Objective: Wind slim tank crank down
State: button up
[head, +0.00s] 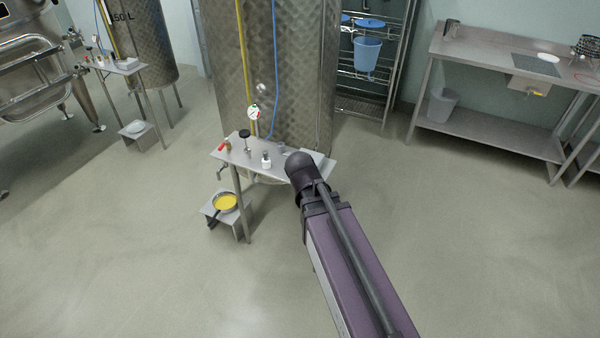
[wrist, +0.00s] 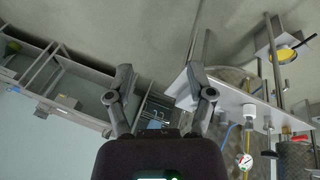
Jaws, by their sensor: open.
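A tall brushed-steel tank (head: 290,70) stands in the middle of the head view, with a small shelf (head: 231,155) at its front. A red-handled fitting (head: 223,146) and a black knob on a stem (head: 244,134) sit at the shelf's left end. The red handle also shows in the wrist view (wrist: 300,138). I cannot tell which fitting, if any, is the crank. My gripper (wrist: 160,69) is open and empty in the wrist view, its right finger overlapping the shelf plate.
A pan with yellow contents (head: 226,202) rests on a low stand left below the shelf. A white bottle (head: 266,160) stands on the shelf. A gauge (head: 253,112) is above it. A wire rack with a blue bucket (head: 366,54) and a steel table (head: 490,55) are behind right. Front floor is clear.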

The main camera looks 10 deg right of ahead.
jog(key=w+f+m+t+h+b, duration=0.2)
jog(key=w+f+h+b, duration=0.1)
jog(key=w+f+b, duration=0.3)
jog(key=w+a+m+t+h+b, duration=0.3)
jog(key=w+a+t+b, duration=0.5)
jog(key=b, duration=0.8)
jog(key=a+t+h, duration=0.1)
jog(key=a, duration=0.2)
jog(key=shift+w+t+h, duration=0.15)
jog(key=shift+t+h, duration=0.25)
jog(key=shift+w+f, duration=0.1)
jog(key=shift+f, duration=0.05)
jog(key=x, duration=1.3)
jog(key=shift+w+d, duration=0.15)
jog(key=shift+d, duration=0.1)
jog(key=shift+c, duration=0.2)
